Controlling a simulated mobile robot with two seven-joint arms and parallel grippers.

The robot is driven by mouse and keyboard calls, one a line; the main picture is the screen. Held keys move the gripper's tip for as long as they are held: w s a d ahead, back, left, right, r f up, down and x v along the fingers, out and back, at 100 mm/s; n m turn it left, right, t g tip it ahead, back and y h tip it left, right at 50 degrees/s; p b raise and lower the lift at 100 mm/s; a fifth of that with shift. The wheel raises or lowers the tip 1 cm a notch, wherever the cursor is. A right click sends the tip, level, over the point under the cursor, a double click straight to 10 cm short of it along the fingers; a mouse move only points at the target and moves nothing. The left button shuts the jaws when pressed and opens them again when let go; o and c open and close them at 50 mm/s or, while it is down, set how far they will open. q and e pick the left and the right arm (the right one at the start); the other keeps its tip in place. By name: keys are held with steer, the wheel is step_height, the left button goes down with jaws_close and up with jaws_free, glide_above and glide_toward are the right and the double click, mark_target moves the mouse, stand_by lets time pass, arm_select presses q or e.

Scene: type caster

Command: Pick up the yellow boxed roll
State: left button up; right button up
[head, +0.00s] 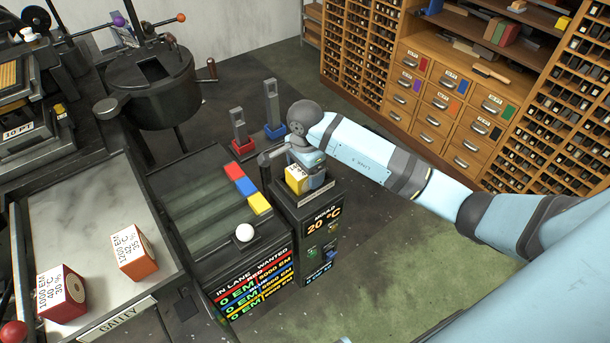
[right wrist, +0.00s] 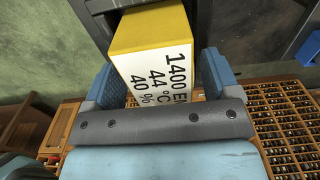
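The yellow boxed roll (head: 297,179) sits in the top of the dark mould stand, which reads 20 °C. In the right wrist view the yellow boxed roll (right wrist: 150,50) shows a white label reading 1400 EM, 44 °C, 40 %. My right gripper (head: 312,180) is at the stand, over the roll. In the right wrist view its blue fingers (right wrist: 158,75) stand on either side of the roll, with narrow gaps showing, so it looks open around it. My left gripper is not in view.
A red boxed roll (head: 62,293) and an orange one (head: 134,251) stand on the galley table (head: 100,210). The rack (head: 190,190) beside the mould stand (head: 318,235) carries red, blue and yellow blocks and a white ball. Wooden drawer cabinets (head: 440,100) stand behind my right arm.

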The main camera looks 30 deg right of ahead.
steer(key=c, duration=0.9)
steer(key=shift+r, duration=0.1)
